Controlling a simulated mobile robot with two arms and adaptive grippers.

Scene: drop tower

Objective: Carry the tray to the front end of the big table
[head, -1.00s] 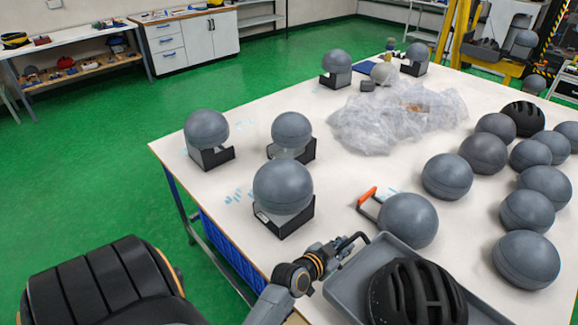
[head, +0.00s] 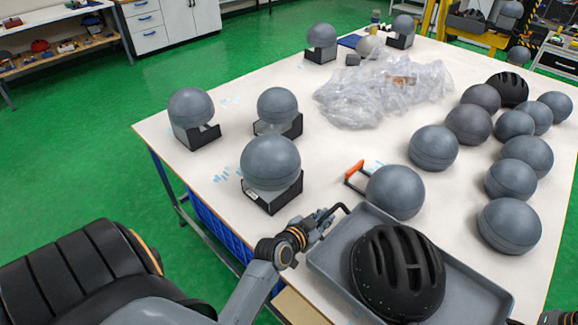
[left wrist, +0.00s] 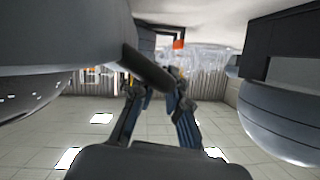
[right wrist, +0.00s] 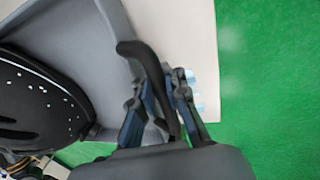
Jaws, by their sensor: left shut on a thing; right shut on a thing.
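The grey tray (head: 484,285) is at the near edge of the big white table (head: 330,170), with a black helmet (head: 398,272) lying in it. My left gripper (head: 328,218) is shut on the black handle at the tray's left end. In the left wrist view its fingers (left wrist: 160,100) close around the dark handle bar (left wrist: 146,68). My right gripper is mostly cut off in the head view. In the right wrist view its fingers (right wrist: 160,100) are shut on the other black handle (right wrist: 135,50), beside the tray (right wrist: 118,35). Whether the tray touches the table cannot be told.
A grey ball (head: 395,192) stands close behind the tray, near an orange-handled thing (head: 354,169). Several balls crowd the right side. Balls on black stands (head: 270,165) line the left. Clear plastic wrap (head: 385,92) lies in the middle. Green floor (head: 80,150) is open at left.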

